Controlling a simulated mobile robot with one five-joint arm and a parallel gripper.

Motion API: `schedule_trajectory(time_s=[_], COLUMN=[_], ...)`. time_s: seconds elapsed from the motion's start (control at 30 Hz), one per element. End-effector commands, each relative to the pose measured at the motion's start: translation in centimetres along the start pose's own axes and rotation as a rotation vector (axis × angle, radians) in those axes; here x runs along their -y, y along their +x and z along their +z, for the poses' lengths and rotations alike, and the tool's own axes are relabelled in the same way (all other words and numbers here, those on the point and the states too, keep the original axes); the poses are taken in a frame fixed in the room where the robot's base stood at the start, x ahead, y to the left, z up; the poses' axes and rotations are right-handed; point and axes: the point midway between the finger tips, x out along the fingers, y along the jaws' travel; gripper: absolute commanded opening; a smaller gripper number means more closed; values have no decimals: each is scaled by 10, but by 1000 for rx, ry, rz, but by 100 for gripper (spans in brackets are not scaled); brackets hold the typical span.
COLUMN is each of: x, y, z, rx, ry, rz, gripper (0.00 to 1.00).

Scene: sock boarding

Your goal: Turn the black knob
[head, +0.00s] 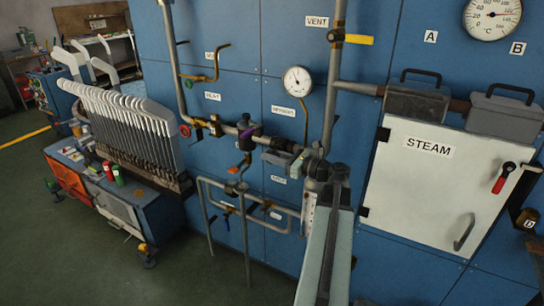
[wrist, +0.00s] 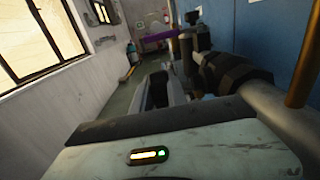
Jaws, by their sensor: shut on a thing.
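My gripper (head: 298,160) is at the pipework on the blue panel, just below the horizontal pipe and left of the upright pipe. Its jaws are shut on a small dark part, which I take to be the black knob (head: 277,158). The jaws hide much of it, so its turned angle cannot be told. In the wrist view my gripper (wrist: 165,88) reaches forward beside the pipe, past its dark fitting (wrist: 228,72). A dark valve with a purple lever (head: 248,131) stands further left on the same pipe, apart from my gripper.
A round gauge (head: 297,80) hangs above. The upright pipe (head: 330,95) with a yellow lever (head: 359,40) rises close by. The white STEAM cabinet (head: 435,190) is on the right. A red handwheel (head: 185,131) and a rack of pale boards (head: 130,125) are left. Lower pipes (head: 230,187) run beneath.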

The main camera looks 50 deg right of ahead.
Motion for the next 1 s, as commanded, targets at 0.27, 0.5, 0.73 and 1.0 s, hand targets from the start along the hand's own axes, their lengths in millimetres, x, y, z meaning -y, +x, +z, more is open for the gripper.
schedule_trajectory(time_s=[0.27,0.5,0.73,1.0], x=[0,0,0,0], y=[0,1,2,2], z=[7,11,9,4], rx=[-87,-266,-453,-627], ry=[-1,-1,-1,-1], rz=[0,1,2,1], gripper=[0,0,0,0])
